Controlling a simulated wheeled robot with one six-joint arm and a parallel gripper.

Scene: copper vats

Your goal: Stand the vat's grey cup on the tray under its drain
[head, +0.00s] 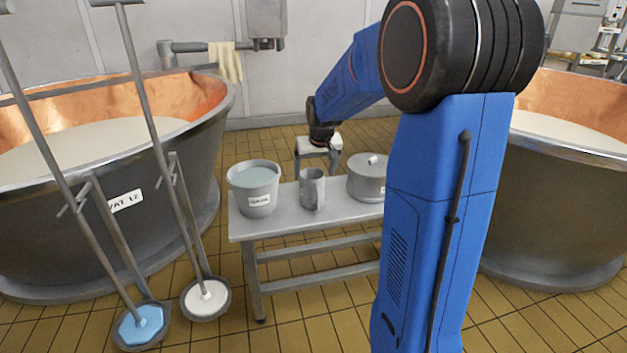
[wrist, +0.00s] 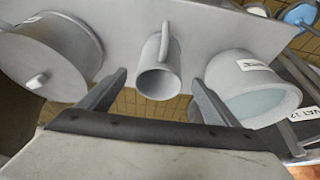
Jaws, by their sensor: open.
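A grey cup (head: 312,190) with a handle stands upright on the grey bench, between a bucket and a lidded pot. In the wrist view the cup (wrist: 159,78) shows its open mouth towards me, with its handle at the top. My gripper (head: 318,170) is just behind and above the cup in the head view. In the wrist view my gripper (wrist: 158,77) is open, one finger on each side of the cup with gaps between; neither finger visibly touches it. I see no tray or drain in either view.
The bench (head: 275,224) also holds a bucket of pale liquid (head: 255,192) and a lidded pot (head: 367,180). A copper-lined vat labelled VAT 12 (head: 110,240) stands left, another vat (head: 560,200) right. Two long-handled tools (head: 140,325) (head: 206,297) lean by the left vat.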

